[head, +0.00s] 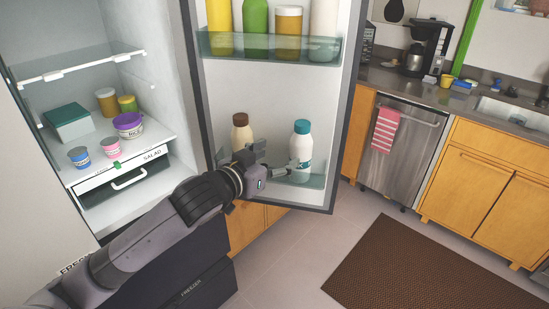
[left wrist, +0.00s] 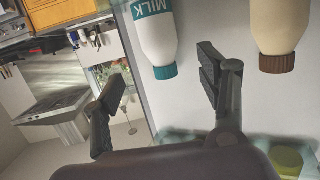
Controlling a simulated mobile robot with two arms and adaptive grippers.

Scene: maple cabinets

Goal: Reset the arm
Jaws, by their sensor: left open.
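My left arm reaches from the lower left of the head view toward the open fridge door (head: 220,110). My left gripper (head: 274,162) is open and empty at the door's lower shelf. A milk bottle (head: 301,146) with a teal cap stands beside the gripper, and a cream bottle (head: 241,133) with a brown cap stands behind it, partly hidden. The left wrist view is upside down; the two fingers (left wrist: 155,92) are spread apart, with the milk bottle (left wrist: 157,38) and the brown-capped bottle (left wrist: 280,28) near them. My right gripper does not show.
The fridge interior at left holds jars, a teal-lidded box (head: 68,121), a purple bowl (head: 129,124) and a salad drawer (head: 125,180). Several bottles fill the upper door shelf (head: 270,46). A dishwasher (head: 402,150) and open floor with a brown mat (head: 430,270) lie right.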

